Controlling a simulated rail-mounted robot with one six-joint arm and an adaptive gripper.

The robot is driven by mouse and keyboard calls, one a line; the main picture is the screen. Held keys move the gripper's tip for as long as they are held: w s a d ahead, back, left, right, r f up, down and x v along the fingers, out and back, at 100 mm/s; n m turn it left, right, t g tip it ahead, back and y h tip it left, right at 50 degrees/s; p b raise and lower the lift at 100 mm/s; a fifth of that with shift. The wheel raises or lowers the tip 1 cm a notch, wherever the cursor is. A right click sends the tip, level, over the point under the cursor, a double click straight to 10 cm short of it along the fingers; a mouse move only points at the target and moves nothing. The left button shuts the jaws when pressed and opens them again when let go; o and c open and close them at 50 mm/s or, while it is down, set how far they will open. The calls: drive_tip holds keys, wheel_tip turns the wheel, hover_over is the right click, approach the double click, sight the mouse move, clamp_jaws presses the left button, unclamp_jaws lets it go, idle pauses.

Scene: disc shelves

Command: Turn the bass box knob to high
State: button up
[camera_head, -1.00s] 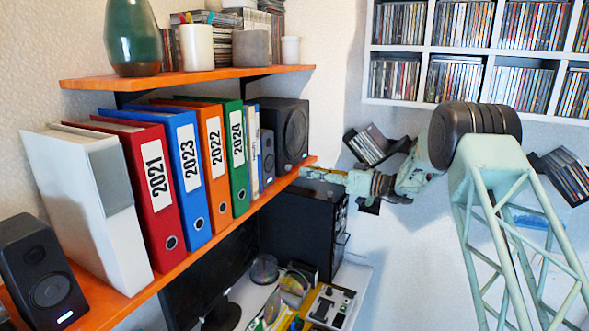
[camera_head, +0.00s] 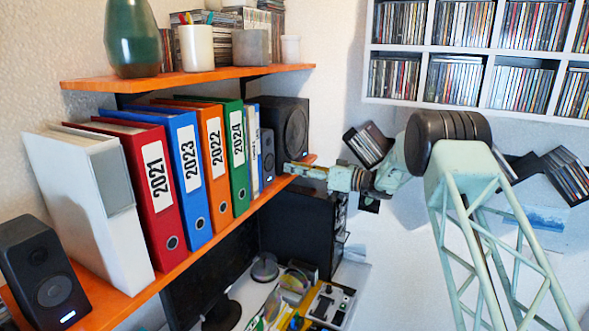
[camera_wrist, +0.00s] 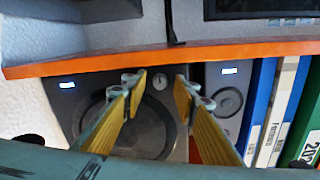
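The bass box (camera_head: 283,128) is the large black speaker at the far right end of the lower orange shelf. In the wrist view, which appears upside down, its front (camera_wrist: 98,97) shows a big round cone and a lit white light. A small round knob (camera_wrist: 160,81) with a pale mark is on that front, between my fingertips in the picture. My gripper (camera_head: 289,168) is at the shelf's front edge, before the lower part of the box. In the wrist view my gripper (camera_wrist: 158,86) is open with nothing held. I cannot tell whether the fingers touch the knob.
The orange shelf edge (camera_wrist: 220,50) runs close to my fingers. A smaller speaker (camera_head: 267,155) and binders (camera_head: 240,155) stand beside the bass box. A black case (camera_head: 300,230) is below the shelf. CD racks (camera_head: 368,143) hang on the wall behind my arm.

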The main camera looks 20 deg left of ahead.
drive_tip(key=c, duration=0.8)
drive_tip(key=shift+f+m+b, duration=0.1)
drive_tip(key=shift+m+b, duration=0.9)
drive_tip(key=shift+b, duration=0.85)
drive_tip(key=shift+m+b, duration=0.8)
drive_tip(key=shift+b, duration=0.15)
drive_tip(key=shift+m+b, duration=0.4)
drive_tip(key=shift+b, duration=0.1)
drive_tip(key=o, duration=0.8)
drive_tip(key=shift+o, duration=0.2)
